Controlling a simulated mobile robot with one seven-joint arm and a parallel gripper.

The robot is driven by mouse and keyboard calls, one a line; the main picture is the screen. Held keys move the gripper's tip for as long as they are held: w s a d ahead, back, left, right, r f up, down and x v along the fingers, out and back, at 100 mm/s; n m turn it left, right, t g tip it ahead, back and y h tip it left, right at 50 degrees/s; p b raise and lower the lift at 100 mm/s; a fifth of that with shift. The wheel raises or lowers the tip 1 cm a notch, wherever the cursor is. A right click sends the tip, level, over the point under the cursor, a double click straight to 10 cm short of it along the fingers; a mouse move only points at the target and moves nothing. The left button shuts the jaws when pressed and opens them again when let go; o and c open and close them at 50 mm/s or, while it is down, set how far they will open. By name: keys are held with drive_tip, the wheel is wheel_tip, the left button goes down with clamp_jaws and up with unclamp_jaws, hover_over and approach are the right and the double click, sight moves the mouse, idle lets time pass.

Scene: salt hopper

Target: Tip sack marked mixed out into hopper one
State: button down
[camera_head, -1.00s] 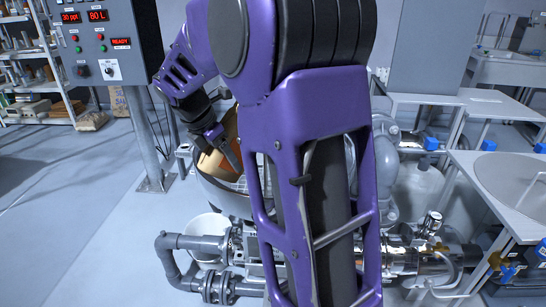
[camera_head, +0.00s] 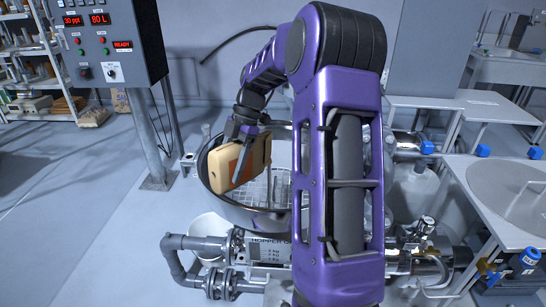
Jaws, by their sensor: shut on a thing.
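My gripper (camera_head: 241,165) is shut on a tan sack (camera_head: 218,170) with an orange-brown patch on its face. The sack is tilted and held over the left part of a round metal hopper (camera_head: 250,216). A wire grid (camera_head: 268,190) shows inside the hopper to the right of the sack. The label plate (camera_head: 271,249) on the front reads "HOPPER O", with its end hidden by my arm. I cannot read any marking on the sack, and I see no salt pouring.
A control panel (camera_head: 105,45) on a post stands at the back left, with red displays. A white bucket (camera_head: 207,226) and grey pipes (camera_head: 190,243) are at the hopper's front left. Tables (camera_head: 490,105) stand at right. The left floor is clear.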

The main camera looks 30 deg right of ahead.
sight(240, 142)
drive_tip(key=shift+d+r+y+p, duration=0.25)
drive_tip(key=shift+r+p, duration=0.1)
drive_tip(key=shift+r, duration=0.3)
drive_tip(key=shift+d+r+y+p, duration=0.2)
drive_tip(key=shift+r+y+p, duration=0.1)
drive_tip(key=shift+r, duration=0.3)
drive_tip(key=shift+w+d+r+y, duration=0.1)
drive_tip(key=shift+d+y, duration=0.1)
drive_tip(key=shift+y, duration=0.15)
drive_tip(key=shift+w+d+r+y, duration=0.15)
drive_tip(key=shift+d+r+y, duration=0.1)
drive_tip(key=shift+y, duration=0.15)
drive_tip(key=d+r+y, duration=0.1)
drive_tip(key=d+y, duration=0.1)
drive_tip(key=d+r+g+y, duration=0.1)
drive_tip(key=r+y, duration=0.1)
drive_tip(key=w+d+r+g+y, duration=0.1)
drive_tip(key=d+r, duration=0.1)
drive_tip(key=shift+w+d+r+y, duration=0.1)
drive_tip(key=shift+d+r+y, duration=0.1)
drive_tip(key=shift+d+y, duration=0.15)
drive_tip(key=shift+a, duration=0.2)
drive_tip(key=shift+d+f, duration=0.1)
drive_tip(key=shift+f, duration=0.05)
